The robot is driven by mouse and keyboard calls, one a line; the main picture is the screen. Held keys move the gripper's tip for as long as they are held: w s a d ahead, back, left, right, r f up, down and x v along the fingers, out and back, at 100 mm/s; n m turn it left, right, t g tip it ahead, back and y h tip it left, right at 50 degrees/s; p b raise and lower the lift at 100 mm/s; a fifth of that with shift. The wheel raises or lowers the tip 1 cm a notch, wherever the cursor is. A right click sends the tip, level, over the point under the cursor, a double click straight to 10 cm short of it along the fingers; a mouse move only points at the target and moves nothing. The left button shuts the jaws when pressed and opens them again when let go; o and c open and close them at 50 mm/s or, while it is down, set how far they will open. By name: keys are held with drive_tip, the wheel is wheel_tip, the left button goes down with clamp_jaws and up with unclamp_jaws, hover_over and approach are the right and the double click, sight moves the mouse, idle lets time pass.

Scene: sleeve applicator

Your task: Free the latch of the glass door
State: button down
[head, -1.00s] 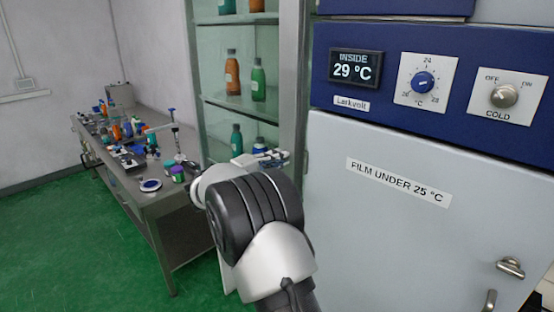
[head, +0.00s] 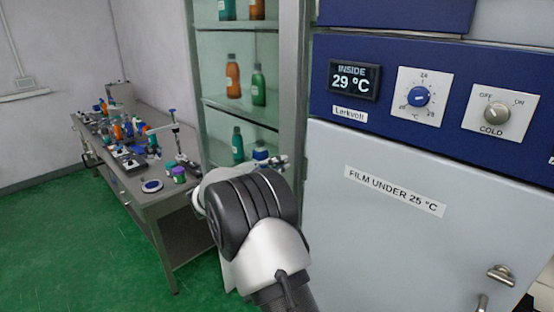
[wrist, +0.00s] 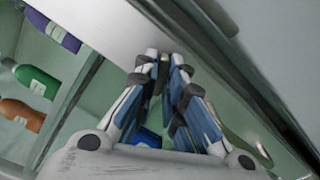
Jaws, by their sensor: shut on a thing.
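The glass door (head: 212,118) fronts a tall cabinet with shelves of bottles, left of the big grey and blue unit. It looks closed in the head view. My gripper (wrist: 164,60) points at the cabinet's frame in the wrist view. Its blue and grey fingers are drawn close together on a small dull piece (wrist: 163,74), which appears to be the latch. Most of that piece is hidden between the fingers, and I cannot tell its position. In the head view my wrist and arm hide the lower door edge, and only part of my gripper (head: 268,163) shows.
The grey and blue unit (head: 375,245) stands close on the right, with a knob (head: 418,96), a cold switch (head: 496,114) and a metal handle (head: 501,274). A cluttered workbench (head: 150,205) stands to the left. The green floor (head: 70,250) is clear at lower left.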

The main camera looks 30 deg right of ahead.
drive_tip(key=n+p, duration=0.5)
drive_tip(key=n, duration=0.2)
drive_tip(key=shift+r+p, duration=0.15)
drive_tip(key=shift+p, duration=0.2)
drive_tip(key=shift+n+p, duration=1.75)
drive_tip(key=shift+n, duration=1.05)
drive_tip(key=shift+f, duration=0.2)
drive_tip(key=c, duration=1.7)
unclamp_jaws()
drive_tip(key=v, duration=1.2)
drive_tip(key=shift+r, duration=0.1)
